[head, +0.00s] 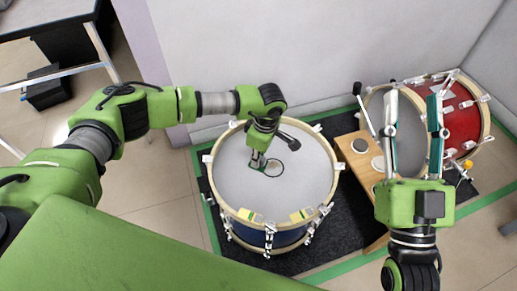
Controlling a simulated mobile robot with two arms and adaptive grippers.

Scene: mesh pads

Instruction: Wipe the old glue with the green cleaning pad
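A large drum with a white head (310,165) stands in the middle of the head view. A thin dark ring mark (277,169) is on its head; I cannot make out glue there. Two small yellow-green pieces, one at the left (252,215) and one at the right (301,215), lie at the drum's near rim; I cannot tell whether either is the cleaning pad. My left gripper (258,163) points down over the drum head beside the ring; its fingers are small, and whether it holds anything is unclear. My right gripper (411,110) is open, fingers wide apart, empty.
A wooden board (347,149) with round white pads lies right of the drum, partly behind my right gripper. A red drum (459,108) stands at the back right. The drum stands on a dark mat (340,225) edged with green tape. A wall (300,50) closes the back.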

